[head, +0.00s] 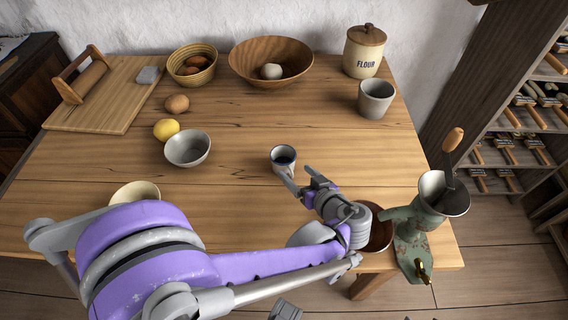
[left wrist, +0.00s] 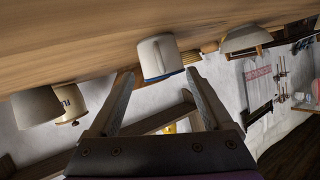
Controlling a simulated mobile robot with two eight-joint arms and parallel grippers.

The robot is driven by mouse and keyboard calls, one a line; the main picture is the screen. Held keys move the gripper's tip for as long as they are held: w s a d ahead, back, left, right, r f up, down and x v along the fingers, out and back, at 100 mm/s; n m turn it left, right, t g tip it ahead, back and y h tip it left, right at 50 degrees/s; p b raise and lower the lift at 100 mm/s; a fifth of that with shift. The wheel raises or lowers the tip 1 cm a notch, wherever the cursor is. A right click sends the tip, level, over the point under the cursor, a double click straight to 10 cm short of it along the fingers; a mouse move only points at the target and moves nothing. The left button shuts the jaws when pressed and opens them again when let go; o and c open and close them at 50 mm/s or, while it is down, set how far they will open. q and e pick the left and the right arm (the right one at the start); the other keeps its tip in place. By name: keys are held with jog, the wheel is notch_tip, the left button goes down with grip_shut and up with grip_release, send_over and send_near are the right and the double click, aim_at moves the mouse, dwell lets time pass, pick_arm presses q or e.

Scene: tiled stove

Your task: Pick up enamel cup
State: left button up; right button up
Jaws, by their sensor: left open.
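The enamel cup (head: 283,158), pale with a blue rim and a dark inside, stands upright on the wooden table right of centre. It also shows in the left wrist view (left wrist: 158,58), turned over by the camera's tilt, with its blue rim toward my fingers. My left gripper (head: 297,178) is open at the near right side of the cup. In the left wrist view the open fingers (left wrist: 160,80) point at the cup, which appears in the gap just past their tips. I cannot tell whether a finger touches it. My right gripper is not in view.
A grey bowl (head: 188,149), a lemon (head: 166,129) and an egg (head: 177,103) lie left of the cup. A grey pot (head: 375,98) and flour jar (head: 364,52) stand behind right. A green grinder (head: 412,225) is at the right edge.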

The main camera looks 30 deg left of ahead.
aim_at(291, 169)
pick_arm(q)
jog(key=x, duration=0.3)
jog(key=shift+a+f, duration=0.2)
jog(key=shift+a, duration=0.15)
grip_shut()
dwell(1.1)
